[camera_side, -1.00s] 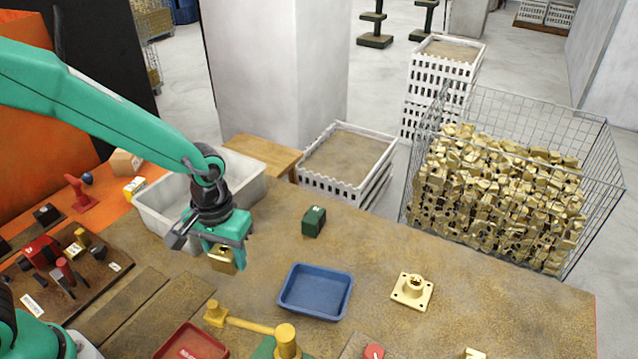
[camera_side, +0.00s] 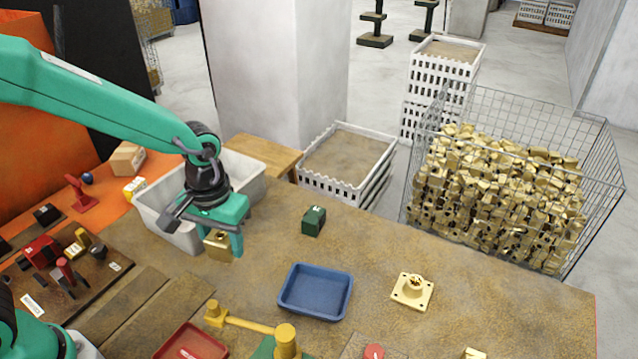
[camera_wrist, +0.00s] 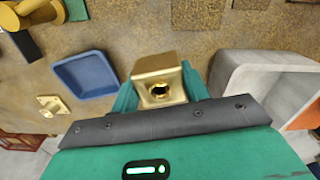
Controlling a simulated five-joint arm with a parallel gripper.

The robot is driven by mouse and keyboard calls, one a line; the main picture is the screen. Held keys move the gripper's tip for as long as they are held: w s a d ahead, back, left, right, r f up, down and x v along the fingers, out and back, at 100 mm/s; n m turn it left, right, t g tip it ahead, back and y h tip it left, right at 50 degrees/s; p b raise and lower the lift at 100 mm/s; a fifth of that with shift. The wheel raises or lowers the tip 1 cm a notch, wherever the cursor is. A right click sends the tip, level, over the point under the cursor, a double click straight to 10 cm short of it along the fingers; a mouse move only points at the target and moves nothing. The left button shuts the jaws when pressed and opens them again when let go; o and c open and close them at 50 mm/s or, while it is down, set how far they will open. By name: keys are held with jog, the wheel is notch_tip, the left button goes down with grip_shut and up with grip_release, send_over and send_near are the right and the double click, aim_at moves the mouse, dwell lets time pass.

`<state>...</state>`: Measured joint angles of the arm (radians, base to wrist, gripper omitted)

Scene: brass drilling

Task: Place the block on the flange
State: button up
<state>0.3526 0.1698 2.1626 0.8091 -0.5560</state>
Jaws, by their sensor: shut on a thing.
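My gripper (camera_side: 222,240) is shut on a brass block with a round hole (camera_side: 218,246), held above the bench near the pale grey bin. In the wrist view the block (camera_wrist: 158,82) sits between the two green fingers (camera_wrist: 160,95), its hole facing the camera. The brass flange (camera_side: 411,291) has a square base with corner holes and a raised round collar. It lies on the bench at the right, well apart from my gripper. The flange also shows at the left of the wrist view (camera_wrist: 52,106).
A blue tray (camera_side: 316,292) lies between my gripper and the flange. A dark green block (camera_side: 314,221) stands behind the tray. A yellow-handled tool (camera_side: 245,324) and a red tray (camera_side: 191,343) are at the front. A wire basket of brass parts (camera_side: 490,195) stands at the right.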

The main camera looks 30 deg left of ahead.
jog(key=shift+w+d+r, duration=0.15)
jog(key=shift+w+d, duration=0.25)
jog(key=shift+d, duration=0.1)
jog(key=w+d+r+m, duration=0.1)
jog(key=w+d+r, duration=0.1)
jog(key=d, duration=1.5)
jog(key=w+d+r+m, duration=0.1)
jog(key=w+d+r, duration=0.1)
jog(key=d, duration=1.5)
jog(key=shift+d+r, duration=0.15)
jog(key=shift+r, duration=0.4)
send_over(416, 281)
notch_tip(416, 281, down, 7)
